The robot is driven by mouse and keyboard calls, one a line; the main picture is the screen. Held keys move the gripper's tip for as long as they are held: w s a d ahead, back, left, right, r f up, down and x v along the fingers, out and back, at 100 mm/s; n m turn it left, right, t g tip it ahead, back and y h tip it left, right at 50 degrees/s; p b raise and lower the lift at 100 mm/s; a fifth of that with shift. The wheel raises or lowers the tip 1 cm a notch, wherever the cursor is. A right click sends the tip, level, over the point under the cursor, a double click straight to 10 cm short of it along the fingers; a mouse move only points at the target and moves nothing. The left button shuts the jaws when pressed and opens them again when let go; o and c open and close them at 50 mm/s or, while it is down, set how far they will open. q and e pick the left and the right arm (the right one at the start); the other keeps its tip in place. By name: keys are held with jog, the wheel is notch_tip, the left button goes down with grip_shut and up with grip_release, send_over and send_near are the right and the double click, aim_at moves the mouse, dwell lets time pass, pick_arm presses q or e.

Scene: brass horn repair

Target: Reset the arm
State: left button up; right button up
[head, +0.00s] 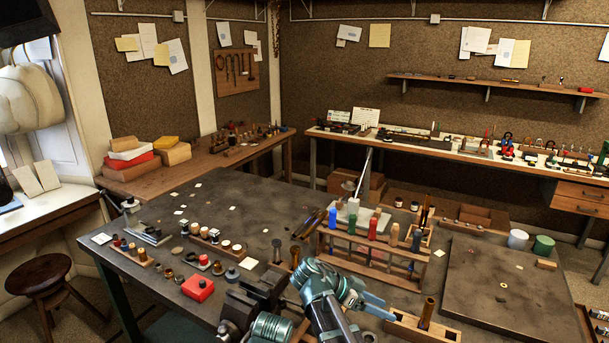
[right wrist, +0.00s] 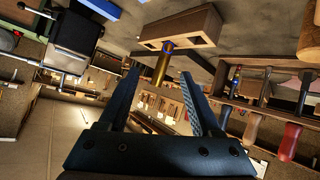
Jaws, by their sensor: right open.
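My right gripper (head: 384,307) is over the front of the dark workbench, and its fingers point right in the head view. In the right wrist view the two dark jaws (right wrist: 160,80) stand apart with nothing held between them. A brass tube (head: 427,312) stands upright in a wooden block (head: 452,335), just right of the fingertips in the head view. In the right wrist view the brass tube (right wrist: 161,64) appears ahead between the jaws, apart from them, with its wooden block (right wrist: 180,28). My left gripper is not seen.
A wooden rack (head: 385,259) of coloured-handled tools stands close behind the right gripper. A dark vise (head: 255,293) is to its left. A red box (head: 198,288) and small parts lie further left. A dark flat board (head: 510,290) at right is mostly clear.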

jog(key=s+f+n+y, duration=0.3)
jog(key=f+n, duration=0.2)
jog(key=s+f+n+y, duration=0.2)
jog(key=shift+s+a+f+n+y, duration=0.15)
jog(key=shift+s+n+y, duration=0.15)
jog(key=shift+s, duration=0.05)
jog(key=s+a+f+n+y, duration=0.1)
jog(key=n+y, duration=0.1)
jog(key=s+a+f+n+y, duration=0.1)
jog(key=a+n, duration=0.1)
jog(key=s+a+f+n+t+y, duration=0.1)
jog(key=n+y, duration=0.1)
jog(key=n, duration=0.1)
jog(key=shift+s+a+y, duration=0.25)
jog(key=shift+a+y, duration=0.05)
jog(key=shift+a, duration=0.05)
jog(key=shift+s+a+n+y, duration=0.2)
jog(key=shift+a+n+y, duration=0.1)
jog(key=s+a+n+h, duration=0.1)
jog(key=s+a+n, duration=0.2)
jog(key=a, duration=0.8)
jog(key=shift+s+n+g, duration=0.4)
jog(key=shift+s, duration=0.9)
